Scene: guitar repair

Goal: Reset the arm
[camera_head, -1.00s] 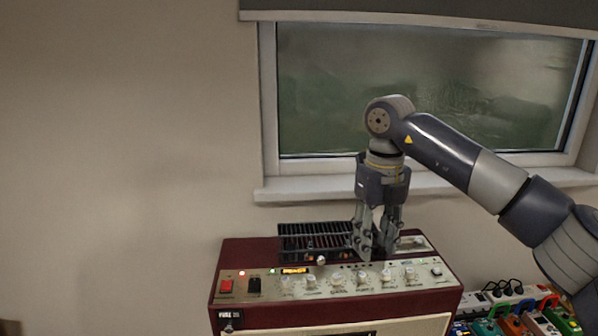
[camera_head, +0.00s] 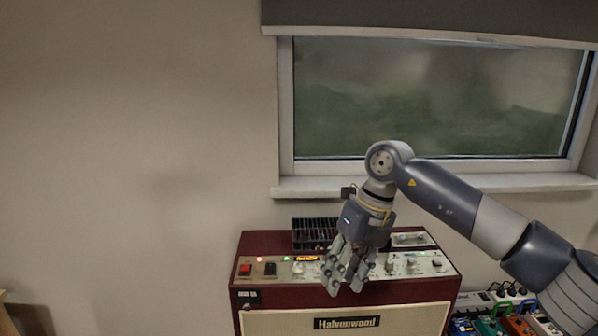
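My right gripper (camera_head: 345,288) hangs tilted, fingers down, in front of the control panel of a dark red amplifier (camera_head: 270,243). Its fingers are apart with a gap between them, and nothing shows between them. The gripper hides several knobs in the middle of the panel; I cannot tell whether it touches the panel. My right arm (camera_head: 450,190) reaches in from the right, its wrist bent above the amplifier. My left gripper and arm are not in view.
The panel has a red switch (camera_head: 245,269), a black switch (camera_head: 270,269) and lit lamps. A dark slotted rack (camera_head: 312,232) sits on top. Several coloured pedals (camera_head: 487,327) and a power strip (camera_head: 500,297) lie at lower right. A window sill (camera_head: 440,184) is behind; the left wall is bare.

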